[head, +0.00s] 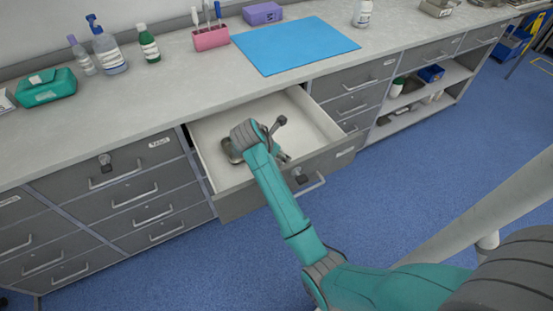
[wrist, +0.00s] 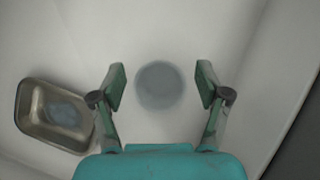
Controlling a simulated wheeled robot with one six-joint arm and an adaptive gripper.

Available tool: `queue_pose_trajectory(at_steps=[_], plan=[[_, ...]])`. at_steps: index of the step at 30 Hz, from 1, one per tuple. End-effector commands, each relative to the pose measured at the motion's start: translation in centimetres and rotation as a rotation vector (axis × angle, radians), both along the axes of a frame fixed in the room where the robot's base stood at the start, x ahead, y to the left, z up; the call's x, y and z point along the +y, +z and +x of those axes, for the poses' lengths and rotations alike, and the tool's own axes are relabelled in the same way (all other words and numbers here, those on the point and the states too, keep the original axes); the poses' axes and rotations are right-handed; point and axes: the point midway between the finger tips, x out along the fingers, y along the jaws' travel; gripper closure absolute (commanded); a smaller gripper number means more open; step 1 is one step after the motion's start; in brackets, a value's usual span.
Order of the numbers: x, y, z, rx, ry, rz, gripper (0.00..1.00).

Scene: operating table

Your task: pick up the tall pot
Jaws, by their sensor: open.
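My gripper (wrist: 160,80) is open, pointing down inside the open drawer, with one finger on each side of a round grey-blue shape. That shape, which looks like the pot (wrist: 159,88) seen from above, lies between the fingertips with a gap on both sides. Its height cannot be told from this angle. In the head view my arm hides the pot, and only a bit of my gripper (head: 284,157) shows beside the wrist.
A shiny metal dish (wrist: 57,115) lies in the drawer, left of my gripper, close to the left finger. The drawer (head: 308,112) is pulled out, its white floor otherwise mostly bare. A blue mat (head: 295,45), bottles and a pink holder (head: 211,38) stand on the counter above.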

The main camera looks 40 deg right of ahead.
Motion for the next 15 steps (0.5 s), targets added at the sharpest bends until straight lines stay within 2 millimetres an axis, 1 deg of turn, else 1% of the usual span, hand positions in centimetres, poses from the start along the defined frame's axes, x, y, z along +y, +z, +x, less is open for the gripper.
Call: queue_pose_trajectory(at_steps=[1,5,13,14,15], plan=[[-0.4,-0.6,0.0,0.002,-0.001,0.0,0.25],[-1.0,-1.5,0.1,0.002,-0.001,0.0,0.25],[-1.1,-1.7,0.1,0.0,0.0,-0.001,0.25],[-1.1,-1.7,0.1,0.0,0.0,-0.001,0.32],[-1.1,-1.7,0.1,0.0,0.0,-0.001,0.42]])
